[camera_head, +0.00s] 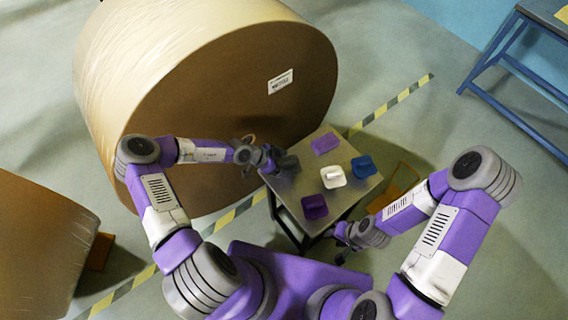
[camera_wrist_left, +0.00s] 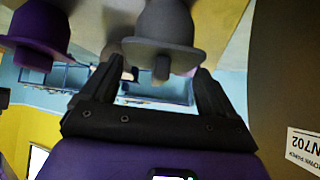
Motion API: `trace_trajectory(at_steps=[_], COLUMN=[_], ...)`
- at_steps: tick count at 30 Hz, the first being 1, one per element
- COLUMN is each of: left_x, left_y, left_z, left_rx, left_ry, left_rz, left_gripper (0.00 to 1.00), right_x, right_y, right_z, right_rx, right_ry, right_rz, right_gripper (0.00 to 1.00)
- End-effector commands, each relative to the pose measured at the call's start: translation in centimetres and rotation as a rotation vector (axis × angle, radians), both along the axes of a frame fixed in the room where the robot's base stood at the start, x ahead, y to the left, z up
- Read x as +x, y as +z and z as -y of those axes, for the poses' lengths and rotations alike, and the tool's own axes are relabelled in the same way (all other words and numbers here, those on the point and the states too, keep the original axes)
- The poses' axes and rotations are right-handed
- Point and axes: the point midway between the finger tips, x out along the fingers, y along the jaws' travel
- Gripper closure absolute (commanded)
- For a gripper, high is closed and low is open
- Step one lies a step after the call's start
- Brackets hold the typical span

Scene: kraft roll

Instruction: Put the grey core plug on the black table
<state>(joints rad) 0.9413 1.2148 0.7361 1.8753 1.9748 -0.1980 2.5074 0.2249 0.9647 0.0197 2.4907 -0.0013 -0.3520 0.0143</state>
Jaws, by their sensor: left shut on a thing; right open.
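The grey core plug (camera_head: 288,165) is at the left edge of the small table in the head view. In the left wrist view the grey plug (camera_wrist_left: 162,35) is a rounded body with a wide flange, its short grip between the two fingers. My left gripper (camera_head: 270,159) is shut on it; the fingers also show in the left wrist view (camera_wrist_left: 160,80). I cannot tell whether the plug touches the table. The table (camera_head: 345,202) has a grey metal-looking top and dark legs. My right gripper (camera_head: 342,238) is open and empty, low beside the table's front right.
On the table are a purple plug (camera_head: 325,144), a white plug (camera_head: 333,176), a blue plug (camera_head: 363,167) and a dark purple plug (camera_head: 314,206). A huge kraft roll (camera_head: 220,100) stands behind and left. A blue-framed bench (camera_head: 510,70) is far right.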

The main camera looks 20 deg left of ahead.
Motion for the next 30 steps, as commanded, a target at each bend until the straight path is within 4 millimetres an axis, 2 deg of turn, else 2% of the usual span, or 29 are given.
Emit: trace_trajectory(at_steps=[4, 5, 7, 17, 30], left_x=[0.0, 0.0, 0.0, -0.2, -3.2], left_y=[0.0, -0.1, 0.0, 0.6, 6.7], left_z=[-0.1, -0.1, -0.1, -0.6, -5.9], left_rx=[0.003, 0.003, 0.003, 0.002, 0.003], left_ry=[0.0, 0.0, 0.0, 0.002, 0.006], left_rz=[0.0, -0.001, -0.001, 0.0, -0.001], left_gripper=[0.44, 0.1, 0.0, 0.0, 0.0], right_x=[0.0, 0.0, 0.0, 0.0, 0.0], right_y=[0.1, 0.1, 0.1, 0.3, 2.7], right_z=[0.0, 0.0, 0.0, 0.0, 0.0], right_rx=[0.0, 0.0, 0.0, 0.0, 0.0], right_ry=[0.0, 0.0, 0.0, 0.0, 0.0], right_rz=[0.0, 0.0, 0.0, 0.0, 0.0], right_gripper=[0.57, 0.57, 0.57, 0.57, 0.57])
